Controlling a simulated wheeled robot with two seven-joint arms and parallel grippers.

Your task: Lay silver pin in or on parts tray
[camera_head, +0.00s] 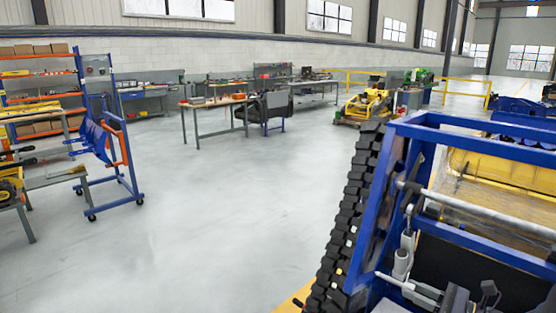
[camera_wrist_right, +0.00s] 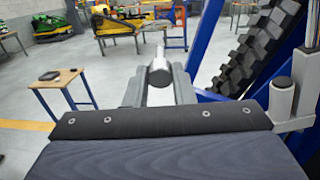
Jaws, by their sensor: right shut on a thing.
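My right gripper (camera_wrist_right: 160,88) is shut on the silver pin (camera_wrist_right: 160,72), a short grey metal cylinder that sticks out beyond the two fingers in the right wrist view. In the head view my right gripper (camera_head: 455,297) is at the bottom right, in front of the blue tracked carrier (camera_head: 372,220). What looks like the pin (camera_head: 405,286) points left from it there. I cannot make out the parts tray for certain. A small dark flat item (camera_wrist_right: 48,76) lies on a wooden-topped table in the right wrist view. My left gripper is not in view.
The carrier's black track (camera_head: 350,215) and blue frame stand close to my right gripper. The wooden-topped table (camera_wrist_right: 75,79) stands left in the right wrist view. A blue wheeled rack (camera_head: 130,170) is at the left. The grey floor between is clear.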

